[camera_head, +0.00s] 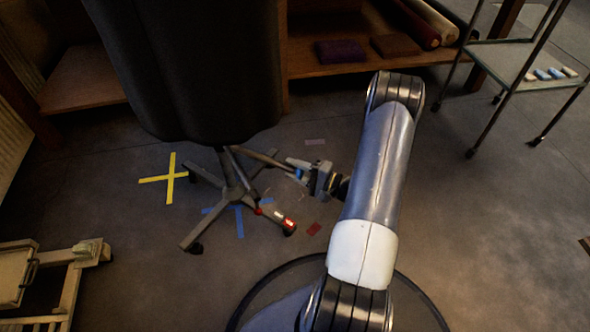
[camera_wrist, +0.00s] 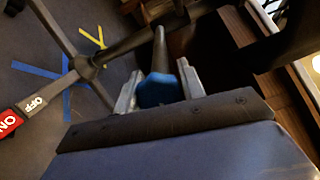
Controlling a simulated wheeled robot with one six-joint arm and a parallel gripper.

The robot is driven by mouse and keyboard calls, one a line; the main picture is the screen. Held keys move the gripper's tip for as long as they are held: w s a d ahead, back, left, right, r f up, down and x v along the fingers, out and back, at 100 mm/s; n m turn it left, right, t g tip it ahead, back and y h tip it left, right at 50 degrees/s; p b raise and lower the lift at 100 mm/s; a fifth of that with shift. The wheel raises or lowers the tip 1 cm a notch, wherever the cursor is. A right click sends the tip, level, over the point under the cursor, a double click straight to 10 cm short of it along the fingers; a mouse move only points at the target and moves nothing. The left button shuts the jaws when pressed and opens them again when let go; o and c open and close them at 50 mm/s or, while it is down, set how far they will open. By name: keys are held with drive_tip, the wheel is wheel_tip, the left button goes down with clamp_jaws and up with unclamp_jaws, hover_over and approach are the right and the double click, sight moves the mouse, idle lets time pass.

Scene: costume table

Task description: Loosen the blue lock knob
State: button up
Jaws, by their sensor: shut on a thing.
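The blue lock knob (camera_wrist: 157,91) shows in the wrist view between the two grey fingers of my gripper (camera_wrist: 160,84), which are shut on it. A grey rod runs from the knob away from my gripper. In the head view my gripper (camera_head: 305,168) is low, just right of the stand's post, and I cannot make out the knob clearly there. The stand (camera_head: 233,190) has spread legs on casters and carries a large dark body form (camera_head: 195,60).
Yellow (camera_head: 170,179) and blue (camera_head: 238,212) tape crosses mark the floor. A wooden shelf (camera_head: 350,62) stands behind, and a metal cart (camera_head: 512,65) at the right. A wooden frame (camera_head: 68,285) is at the lower left. The right floor is clear.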

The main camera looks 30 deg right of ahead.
idle(0.4)
drive_tip(key=o, duration=1)
drive_tip(key=p+v, duration=0.3)
drive_tip(key=v, duration=0.8)
drive_tip(key=shift+w+a, duration=0.1)
drive_tip(key=b+x, duration=0.3)
drive_tip(key=x, duration=0.7)
drive_tip(key=shift+w+a, duration=0.2)
drive_tip(key=shift+w, duration=0.1)
